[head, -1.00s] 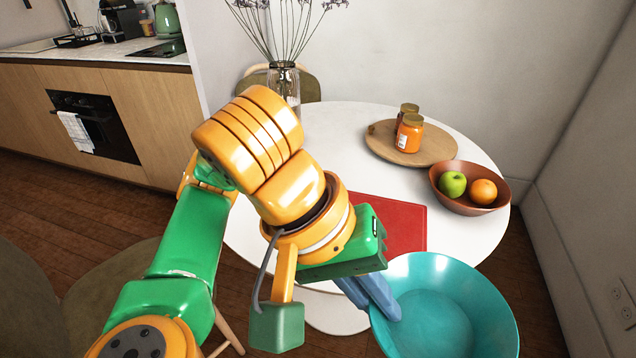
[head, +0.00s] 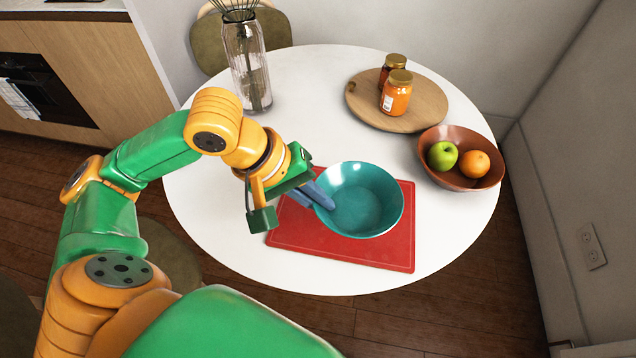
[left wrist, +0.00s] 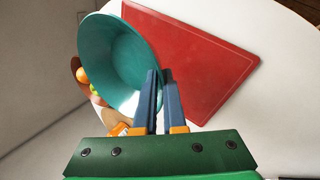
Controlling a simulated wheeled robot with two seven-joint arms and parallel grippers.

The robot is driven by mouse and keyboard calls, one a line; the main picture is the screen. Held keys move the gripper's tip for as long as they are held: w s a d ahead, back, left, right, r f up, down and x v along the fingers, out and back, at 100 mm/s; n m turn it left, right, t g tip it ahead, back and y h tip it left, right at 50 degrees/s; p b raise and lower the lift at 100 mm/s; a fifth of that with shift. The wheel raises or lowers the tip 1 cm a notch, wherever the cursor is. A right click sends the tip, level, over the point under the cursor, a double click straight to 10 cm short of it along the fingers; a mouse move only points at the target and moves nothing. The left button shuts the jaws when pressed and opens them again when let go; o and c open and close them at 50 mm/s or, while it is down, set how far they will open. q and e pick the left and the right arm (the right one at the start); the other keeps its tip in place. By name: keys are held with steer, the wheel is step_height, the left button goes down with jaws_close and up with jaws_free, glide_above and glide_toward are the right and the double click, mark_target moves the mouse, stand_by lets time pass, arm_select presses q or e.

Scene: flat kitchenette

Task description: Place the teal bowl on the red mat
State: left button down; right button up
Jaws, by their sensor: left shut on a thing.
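The teal bowl (head: 362,205) is upright over the middle of the red mat (head: 380,251) in the head view. I cannot tell whether its base touches the mat. My left gripper (head: 321,195) is shut on the bowl's left rim. In the left wrist view, the gripper's two blue fingers (left wrist: 158,92) pinch the rim of the bowl (left wrist: 108,60), and the red mat (left wrist: 196,62) lies beside and behind it. My right gripper is not in view.
On the white round table (head: 220,225) stand a brown bowl (head: 440,177) with an apple and an orange, a wooden board (head: 432,108) with two jars (head: 397,92), and a glass vase (head: 246,65). The table's front and left are clear.

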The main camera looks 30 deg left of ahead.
arm_select(q)
steer(key=w+a+f+b, duration=0.1)
steer(key=f, duration=0.1)
steer(key=w+a+f, duration=0.1)
steer(key=w+f, duration=0.1)
steer(key=w+a+f+b, duration=0.1)
steer(key=w+f, duration=0.1)
steer(key=shift+f+b, duration=0.3)
steer(key=shift+f, duration=0.1)
step_height(320, 180, down, 3)
steer(key=shift+r+b, duration=0.1)
steer(key=shift+b, duration=0.25)
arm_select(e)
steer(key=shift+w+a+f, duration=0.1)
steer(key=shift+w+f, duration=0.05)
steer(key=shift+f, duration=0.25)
arm_select(q)
steer(key=c, duration=1.4)
jaws_free()
steer(key=shift+o, duration=0.6)
